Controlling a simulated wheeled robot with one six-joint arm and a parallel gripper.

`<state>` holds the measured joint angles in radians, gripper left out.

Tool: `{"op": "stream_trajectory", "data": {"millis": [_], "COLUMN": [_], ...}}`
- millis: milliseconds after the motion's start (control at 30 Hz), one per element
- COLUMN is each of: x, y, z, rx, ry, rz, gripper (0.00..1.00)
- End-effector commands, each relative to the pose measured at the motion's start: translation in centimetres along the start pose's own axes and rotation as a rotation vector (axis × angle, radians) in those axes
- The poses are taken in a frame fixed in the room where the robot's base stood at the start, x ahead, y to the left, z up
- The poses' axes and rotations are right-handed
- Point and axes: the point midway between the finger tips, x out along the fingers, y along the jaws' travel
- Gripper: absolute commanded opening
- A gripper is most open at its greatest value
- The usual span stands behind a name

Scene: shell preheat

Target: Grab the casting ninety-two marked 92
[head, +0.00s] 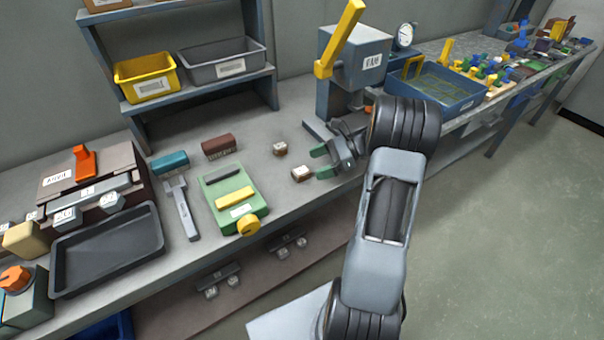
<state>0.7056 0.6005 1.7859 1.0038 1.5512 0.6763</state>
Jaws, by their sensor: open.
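Several small blocks with white labels could be castings, but the marks are too small to read, so I cannot tell which is 92. One small brown and white block (302,173) lies on the bench just left of my gripper. Another (281,149) lies a little farther back. Two grey labelled blocks (65,217) (111,202) sit at the left, by the brown box and the dark tray.
A green device with a yellow knob (235,199), a grey wrench-like tool (182,207) and a dark tray (107,249) lie on the bench. A grey press with a yellow lever (354,60) stands behind my gripper. Small labelled pieces (290,246) sit on the lower shelf.

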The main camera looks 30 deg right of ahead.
Motion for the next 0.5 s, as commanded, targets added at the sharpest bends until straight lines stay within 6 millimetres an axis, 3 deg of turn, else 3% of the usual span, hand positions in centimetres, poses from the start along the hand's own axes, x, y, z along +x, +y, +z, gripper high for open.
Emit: {"op": "stream_trajectory", "data": {"millis": [300, 500], "x": [4.1, 4.5], "y": [-0.1, -0.1], "z": [-0.2, -0.2], "rx": [0.000, -0.001], "ry": [-0.001, 0.001], "rz": [0.003, 0.000], "gripper": [0.85, 0.85]}}
